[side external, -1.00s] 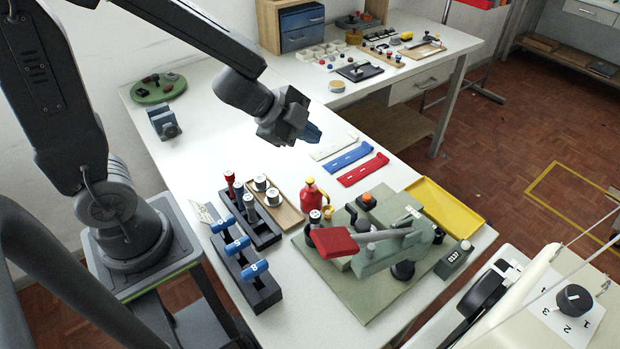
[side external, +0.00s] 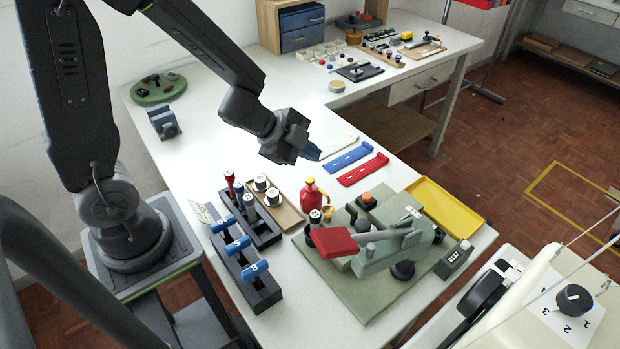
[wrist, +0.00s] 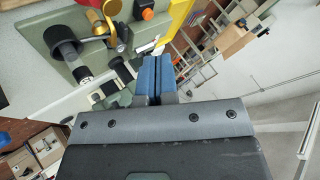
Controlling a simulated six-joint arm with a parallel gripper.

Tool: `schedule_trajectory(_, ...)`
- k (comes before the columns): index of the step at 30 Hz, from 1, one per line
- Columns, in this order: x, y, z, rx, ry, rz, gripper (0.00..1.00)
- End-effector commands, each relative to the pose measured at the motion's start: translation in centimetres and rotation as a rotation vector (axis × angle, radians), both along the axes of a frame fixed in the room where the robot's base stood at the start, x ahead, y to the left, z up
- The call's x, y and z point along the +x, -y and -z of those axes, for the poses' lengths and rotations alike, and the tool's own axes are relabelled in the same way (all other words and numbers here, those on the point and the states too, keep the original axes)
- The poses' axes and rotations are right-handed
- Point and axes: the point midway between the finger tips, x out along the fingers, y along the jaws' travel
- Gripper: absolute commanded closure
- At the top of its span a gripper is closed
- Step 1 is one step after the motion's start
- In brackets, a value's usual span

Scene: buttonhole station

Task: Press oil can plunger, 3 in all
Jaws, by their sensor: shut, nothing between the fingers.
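The red oil can (side external: 313,197) stands upright on the white table, just behind the green press base. A small brass-coloured part (side external: 327,212) shows at its right side. My gripper (side external: 314,152) is above and behind the can in the side view, clear of it, with its blue fingers partly hidden by the gripper body. In the wrist view my gripper (wrist: 154,80) has its blue fingertips together with nothing between them. A red piece that seems to be the can is cut off at the top edge there.
The green press (side external: 385,250) with its red-ended lever (side external: 333,241) stands in front of the can. A wooden tray (side external: 285,209) and black racks (side external: 247,268) are to the left. Red (side external: 363,170) and blue (side external: 350,157) strips lie behind. A yellow tray (side external: 445,208) is at right.

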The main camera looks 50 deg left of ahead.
Motion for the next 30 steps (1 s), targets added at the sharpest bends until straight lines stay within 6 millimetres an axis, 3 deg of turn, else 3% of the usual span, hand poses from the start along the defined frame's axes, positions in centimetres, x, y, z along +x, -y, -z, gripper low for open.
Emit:
schedule_trajectory(12,0.0,0.0,3.9,-0.001,-0.003,0.001,1.0)
schedule_trajectory(30,0.0,0.0,4.2,0.002,0.002,0.0,1.0)
